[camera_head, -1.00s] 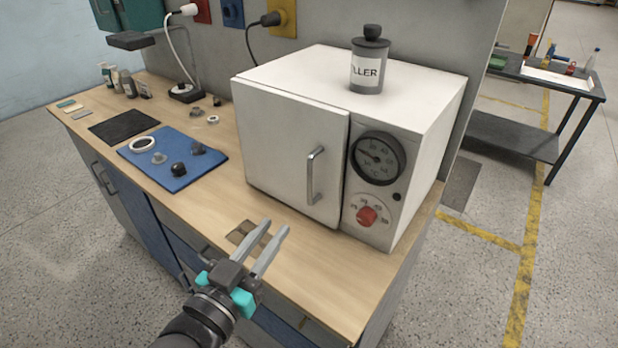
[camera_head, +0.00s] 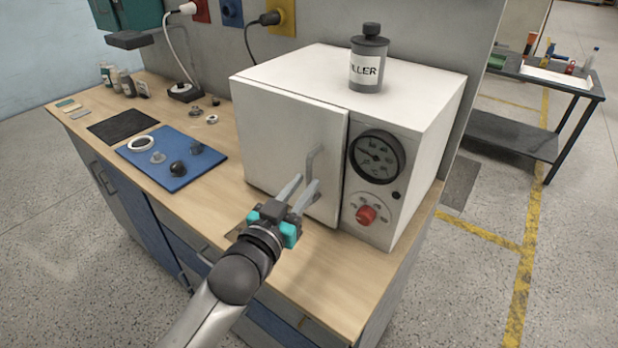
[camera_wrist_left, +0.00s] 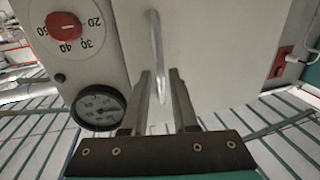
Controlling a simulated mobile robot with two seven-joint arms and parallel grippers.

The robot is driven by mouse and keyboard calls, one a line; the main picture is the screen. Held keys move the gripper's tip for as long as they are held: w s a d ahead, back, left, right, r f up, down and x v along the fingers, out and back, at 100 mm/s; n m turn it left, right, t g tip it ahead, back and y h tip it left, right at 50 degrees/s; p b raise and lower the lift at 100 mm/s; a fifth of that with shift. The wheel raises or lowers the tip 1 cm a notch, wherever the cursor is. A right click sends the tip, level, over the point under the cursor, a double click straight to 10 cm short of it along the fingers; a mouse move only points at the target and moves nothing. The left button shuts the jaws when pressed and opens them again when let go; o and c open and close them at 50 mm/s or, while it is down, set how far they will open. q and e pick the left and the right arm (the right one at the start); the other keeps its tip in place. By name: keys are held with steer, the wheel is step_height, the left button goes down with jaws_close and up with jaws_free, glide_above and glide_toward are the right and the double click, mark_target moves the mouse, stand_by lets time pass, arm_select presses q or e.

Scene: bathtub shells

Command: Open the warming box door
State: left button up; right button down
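The white warming box (camera_head: 410,110) stands on the wooden bench with its door (camera_head: 280,135) shut. A grey metal bar handle (camera_head: 311,163) is on the right part of the door; its lower part is partly hidden by my gripper. My left gripper (camera_head: 304,188) is open in front of the door at the handle's lower end. In the left wrist view the handle (camera_wrist_left: 155,50) runs down between the two fingers (camera_wrist_left: 160,90), which stand apart on either side of it. Whether the fingers touch the handle cannot be seen. My right gripper is not in view.
A grey FILLER canister (camera_head: 368,65) stands on the box. A dial gauge (camera_head: 376,157) and red knob (camera_head: 366,214) are right of the door. A blue mat (camera_head: 180,180) with small parts lies left on the bench (camera_head: 330,285).

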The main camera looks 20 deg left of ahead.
mark_target(308, 180)
arm_select(q)
steer(key=shift+w+d, duration=0.2)
steer(key=shift+w, duration=1.3)
jaws_close()
stand_by(0.4)
